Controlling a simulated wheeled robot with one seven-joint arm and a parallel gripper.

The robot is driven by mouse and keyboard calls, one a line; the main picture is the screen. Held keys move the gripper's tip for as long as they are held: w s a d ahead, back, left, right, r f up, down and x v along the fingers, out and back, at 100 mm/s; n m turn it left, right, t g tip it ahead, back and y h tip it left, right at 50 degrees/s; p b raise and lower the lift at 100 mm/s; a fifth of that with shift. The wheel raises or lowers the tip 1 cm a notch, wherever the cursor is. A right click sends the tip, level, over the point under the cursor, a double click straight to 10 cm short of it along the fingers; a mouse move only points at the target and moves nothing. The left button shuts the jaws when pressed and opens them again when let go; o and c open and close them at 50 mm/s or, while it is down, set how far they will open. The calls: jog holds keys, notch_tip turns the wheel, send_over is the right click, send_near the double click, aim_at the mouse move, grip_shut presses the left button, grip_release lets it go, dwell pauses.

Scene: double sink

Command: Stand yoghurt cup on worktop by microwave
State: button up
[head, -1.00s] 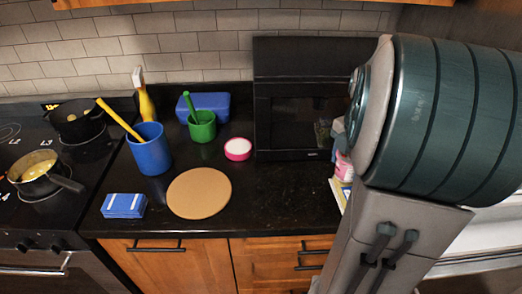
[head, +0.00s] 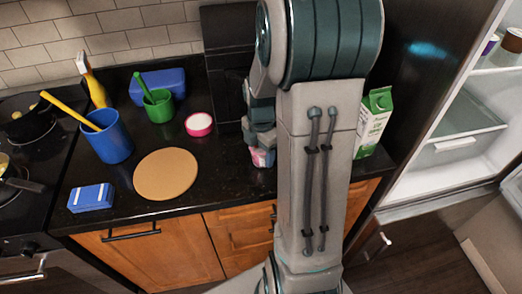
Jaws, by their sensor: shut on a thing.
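The pink and white yoghurt cup (head: 262,157) shows just left of my arm, low over the worktop (head: 226,182) in front of the microwave. My gripper (head: 261,142) is shut on it; the fingers are partly hidden behind my arm. I cannot tell whether the cup touches the worktop. The black microwave (head: 228,75) stands against the wall, its right part hidden by my arm.
A pink dish with white top (head: 199,124), round board (head: 166,174), blue cup (head: 107,137), green cup (head: 159,106) and blue box (head: 91,198) stand left. A milk carton (head: 374,122) stands right of my arm, beside the open fridge (head: 450,130).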

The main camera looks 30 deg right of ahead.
jog(key=shift+f, duration=0.15)
jog(key=shift+f, duration=0.25)
jog(key=o, duration=1.1)
jog(key=shift+r, duration=0.1)
jog(key=shift+o, duration=0.2)
jog(key=shift+r, duration=0.1)
